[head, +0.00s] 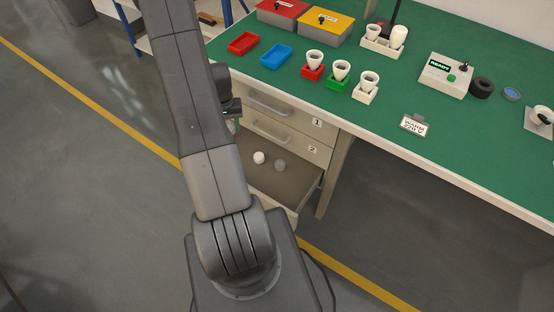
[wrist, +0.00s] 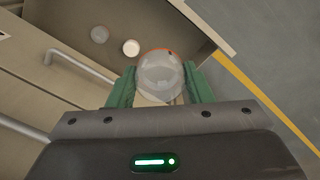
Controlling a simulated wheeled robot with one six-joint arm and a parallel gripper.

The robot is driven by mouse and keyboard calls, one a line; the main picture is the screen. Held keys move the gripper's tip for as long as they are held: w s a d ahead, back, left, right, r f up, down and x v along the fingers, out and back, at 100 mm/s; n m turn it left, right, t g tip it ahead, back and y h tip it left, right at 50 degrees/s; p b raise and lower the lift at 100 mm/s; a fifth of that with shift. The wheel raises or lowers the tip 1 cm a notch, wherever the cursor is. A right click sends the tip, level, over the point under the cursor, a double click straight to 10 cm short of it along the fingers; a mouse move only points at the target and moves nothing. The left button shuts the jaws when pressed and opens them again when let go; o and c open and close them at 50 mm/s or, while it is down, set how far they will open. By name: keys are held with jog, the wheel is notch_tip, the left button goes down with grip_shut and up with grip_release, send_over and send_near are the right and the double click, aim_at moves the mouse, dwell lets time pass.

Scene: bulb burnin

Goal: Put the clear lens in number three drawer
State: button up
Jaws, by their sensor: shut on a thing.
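My gripper (wrist: 160,72) is shut on the clear lens (wrist: 160,76), a transparent dome with an orange rim, held between the green fingers in the wrist view. The open drawer (wrist: 185,22) lies below and beyond it, with a white round piece (wrist: 131,47) and a grey round piece (wrist: 100,34) inside. In the head view the open drawer (head: 297,183) is the lowest one, under the drawers labelled 1 and 2; its own number is not visible. My arm hides the held lens and most of my gripper there.
Closed drawers with bar handles (head: 272,132) are above the open one. The green bench top (head: 300,100) carries red (head: 243,43) and blue (head: 276,55) trays, several cupped bulbs and a tester box (head: 445,75). Open floor lies left of my arm.

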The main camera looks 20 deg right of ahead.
aim_at(259, 177)
jog(key=s+d+f+m+b, duration=0.1)
jog(key=f+b, duration=0.4)
jog(key=f, duration=0.5)
jog(key=s+d+f+m+b, duration=0.1)
jog(key=d+f+b, duration=0.3)
jog(key=f, duration=0.6)
jog(key=s+d+f+m+b, duration=0.1)
jog(key=d+f+b, duration=0.2)
jog(key=f+b, duration=0.3)
notch_tip(259, 177, down, 5)
jog(key=shift+d+r, duration=0.1)
jog(key=shift+r, duration=0.1)
jog(key=shift+f, duration=0.1)
jog(key=shift+f+b, duration=0.15)
jog(key=shift+b, duration=0.15)
jog(key=o, duration=0.9)
jog(key=shift+o, duration=0.2)
jog(key=shift+r, duration=0.2)
notch_tip(259, 177, up, 12)
jog(key=p, duration=0.3)
